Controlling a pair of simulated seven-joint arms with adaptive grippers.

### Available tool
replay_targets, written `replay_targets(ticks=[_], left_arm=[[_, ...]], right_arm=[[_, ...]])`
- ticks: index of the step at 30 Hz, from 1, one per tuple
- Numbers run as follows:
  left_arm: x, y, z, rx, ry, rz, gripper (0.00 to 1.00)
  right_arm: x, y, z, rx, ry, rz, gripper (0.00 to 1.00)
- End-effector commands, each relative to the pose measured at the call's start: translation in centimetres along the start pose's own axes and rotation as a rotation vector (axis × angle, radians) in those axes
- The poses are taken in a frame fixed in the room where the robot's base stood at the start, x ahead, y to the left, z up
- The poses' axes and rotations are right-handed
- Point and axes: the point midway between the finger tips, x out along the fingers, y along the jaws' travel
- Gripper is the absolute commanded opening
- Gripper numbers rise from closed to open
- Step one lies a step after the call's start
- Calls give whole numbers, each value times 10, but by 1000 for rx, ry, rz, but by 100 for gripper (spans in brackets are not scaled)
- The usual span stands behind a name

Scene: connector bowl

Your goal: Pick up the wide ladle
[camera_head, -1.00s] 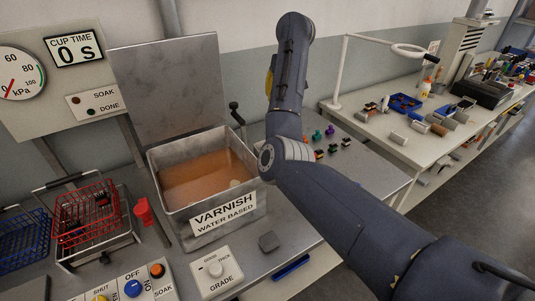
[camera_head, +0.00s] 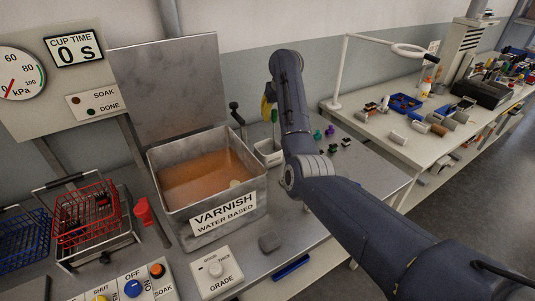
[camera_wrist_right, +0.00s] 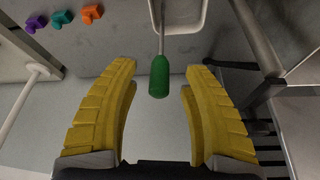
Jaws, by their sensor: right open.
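My right gripper (camera_wrist_right: 160,88), with yellow fingers, is open and empty. In the head view only part of it (camera_head: 266,108) shows beside the handle. My left gripper is out of view.
The varnish tank (camera_head: 189,213) stands left of the pot, with a black-knobbed lever (camera_head: 236,112) close by. Small coloured connectors (camera_head: 331,131) lie to the right. Red (camera_head: 88,213) and blue (camera_head: 22,238) wire baskets are at the far left.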

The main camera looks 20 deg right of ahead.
Motion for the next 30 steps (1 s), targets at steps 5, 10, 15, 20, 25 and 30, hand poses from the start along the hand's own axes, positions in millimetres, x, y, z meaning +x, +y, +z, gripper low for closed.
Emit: replay_targets(ticks=[5, 10, 15, 20, 25, 30], left_arm=[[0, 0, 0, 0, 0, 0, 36], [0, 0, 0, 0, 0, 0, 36], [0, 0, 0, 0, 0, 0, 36], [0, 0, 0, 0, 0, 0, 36], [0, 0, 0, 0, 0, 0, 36], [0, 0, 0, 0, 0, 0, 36]], right_arm=[[11, 1, 0, 0, 0, 1, 47], [13, 0, 0, -1, 1, 1, 47], [12, 0, 0, -1, 1, 1, 42], [12, 0, 0, -1, 1, 1, 23], [12, 0, 0, -1, 1, 1, 4], [12, 0, 0, -1, 1, 1, 0]])
